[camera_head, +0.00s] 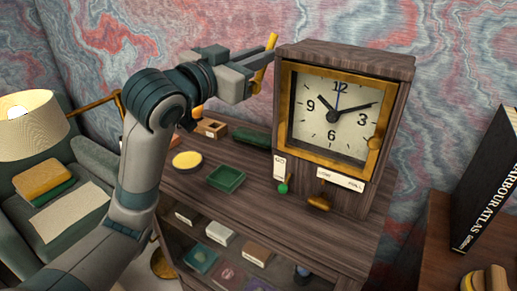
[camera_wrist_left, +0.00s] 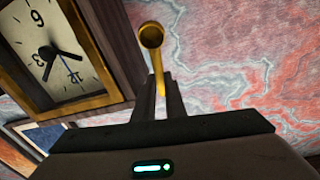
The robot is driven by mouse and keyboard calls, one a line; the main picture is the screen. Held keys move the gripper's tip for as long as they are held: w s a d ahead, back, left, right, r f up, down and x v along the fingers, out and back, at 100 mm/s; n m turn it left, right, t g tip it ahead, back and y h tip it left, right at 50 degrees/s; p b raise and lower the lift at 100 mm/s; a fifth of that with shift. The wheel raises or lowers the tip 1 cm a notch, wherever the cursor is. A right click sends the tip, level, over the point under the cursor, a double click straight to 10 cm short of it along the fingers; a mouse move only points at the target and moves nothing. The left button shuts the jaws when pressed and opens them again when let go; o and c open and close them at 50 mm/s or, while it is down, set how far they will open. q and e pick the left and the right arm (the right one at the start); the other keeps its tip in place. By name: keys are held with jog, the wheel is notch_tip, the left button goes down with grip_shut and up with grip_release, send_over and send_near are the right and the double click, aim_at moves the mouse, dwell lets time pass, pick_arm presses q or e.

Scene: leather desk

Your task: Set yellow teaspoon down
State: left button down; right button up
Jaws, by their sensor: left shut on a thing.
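The yellow teaspoon (camera_head: 271,43) is held up in the air, tilted, close to the left side of the clock's top in the head view. In the left wrist view the teaspoon (camera_wrist_left: 152,38) stands between the two dark fingers with its rounded end towards the camera. My left gripper (camera_head: 261,68) is shut on it, well above the desk top (camera_head: 205,194). The left gripper (camera_wrist_left: 160,92) also shows in the wrist view. My right gripper is in neither view.
A large wooden clock (camera_head: 345,52) stands right of the gripper. Below are a green tray (camera_head: 225,179), a yellow round dish (camera_head: 187,160), a small wooden box (camera_head: 212,128) and a dark green item (camera_head: 251,138). A black book (camera_head: 488,185) stands at right.

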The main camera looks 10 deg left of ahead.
pick_arm(q)
notch_tip(320, 180, down, 19)
jog(key=p, duration=0.2)
dwell(0.3)
jog(key=shift+f+p, duration=0.3)
jog(key=shift+f, duration=1.45)
jog(key=shift+f, duration=0.1)
jog(key=c, duration=1.8)
grip_release()
